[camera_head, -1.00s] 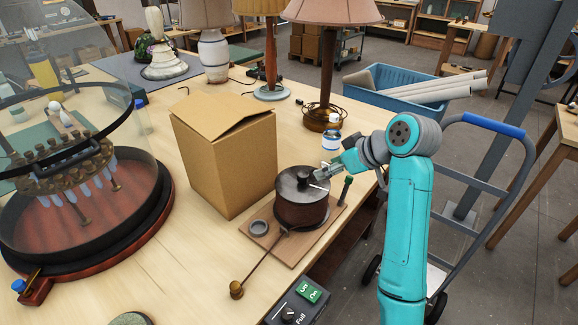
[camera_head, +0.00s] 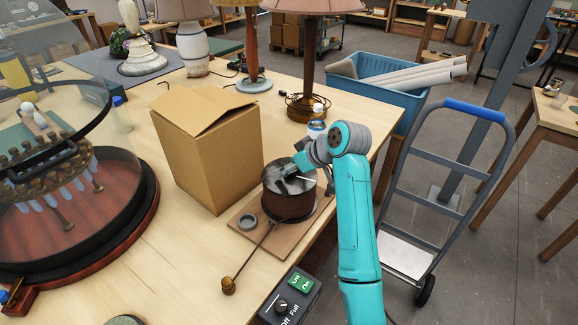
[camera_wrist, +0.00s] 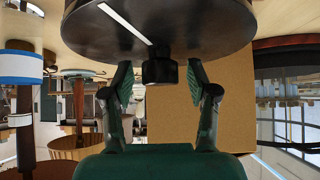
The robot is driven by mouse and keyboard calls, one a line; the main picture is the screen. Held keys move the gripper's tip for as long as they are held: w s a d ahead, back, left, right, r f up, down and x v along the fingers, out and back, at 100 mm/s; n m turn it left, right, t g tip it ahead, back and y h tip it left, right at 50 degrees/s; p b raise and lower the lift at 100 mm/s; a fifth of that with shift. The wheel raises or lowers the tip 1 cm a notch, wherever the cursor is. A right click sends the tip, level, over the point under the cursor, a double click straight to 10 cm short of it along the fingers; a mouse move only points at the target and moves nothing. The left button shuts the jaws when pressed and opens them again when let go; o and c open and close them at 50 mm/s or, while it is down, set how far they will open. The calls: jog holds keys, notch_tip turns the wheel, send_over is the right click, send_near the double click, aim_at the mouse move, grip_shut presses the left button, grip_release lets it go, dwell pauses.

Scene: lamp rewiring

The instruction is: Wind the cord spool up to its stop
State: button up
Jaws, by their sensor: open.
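The cord spool (camera_head: 285,206) is a dark brown drum with a dark top, standing on a small wooden board (camera_head: 240,226) near the table's right edge. My gripper (camera_head: 286,172) is over the spool's top, coming in from the right. The wrist view appears upside down and shows the spool's dark top (camera_wrist: 215,28) with a white stripe. A black knob (camera_wrist: 160,68) stands out from that top. My gripper's two fingers (camera_wrist: 159,82) are open, one on each side of the knob, with gaps visible. The head view hides the knob behind my gripper.
A cardboard box (camera_head: 208,150) stands close behind and left of the spool. A control box (camera_head: 290,298) is at the front edge. A hand truck (camera_head: 445,160) stands right.

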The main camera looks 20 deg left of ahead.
grip_shut()
dwell(0.5)
